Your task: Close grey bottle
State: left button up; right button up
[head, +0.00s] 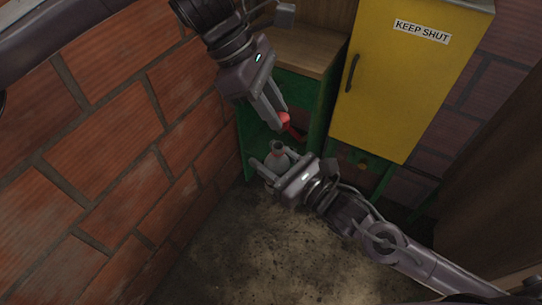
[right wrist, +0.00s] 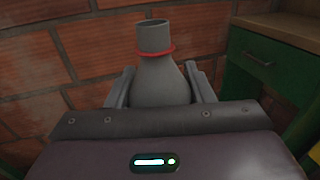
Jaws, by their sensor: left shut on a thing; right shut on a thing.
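The grey bottle (head: 277,161) stands upright between the fingers of my right gripper (head: 269,158), which is shut on its body. In the right wrist view the bottle (right wrist: 160,78) has a narrow neck with an open, uncapped mouth and a red ring around the neck's base. My left gripper (head: 280,121) is shut on a small red cap (head: 285,118). It holds the cap above the bottle and slightly to the right of its mouth, apart from it. The bottle's lower part is hidden behind my right gripper.
A green cabinet (head: 312,100) with a wooden top (head: 305,50) stands behind the grippers. A dark red item (head: 298,133) shows beside the cap. A yellow cabinet (head: 405,75) marked "KEEP SHUT" is at right. A brick wall (head: 105,120) bounds the left. The floor (head: 265,245) is bare.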

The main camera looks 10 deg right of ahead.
aim_at(277, 145)
pick_arm(q)
jog(key=shift+f, duration=0.15)
jog(key=shift+f, duration=1.9)
jog(key=shift+a+r, duration=0.1)
jog(key=shift+a, duration=0.15)
jog(key=shift+f, duration=0.95)
jog(key=shift+f, duration=0.55)
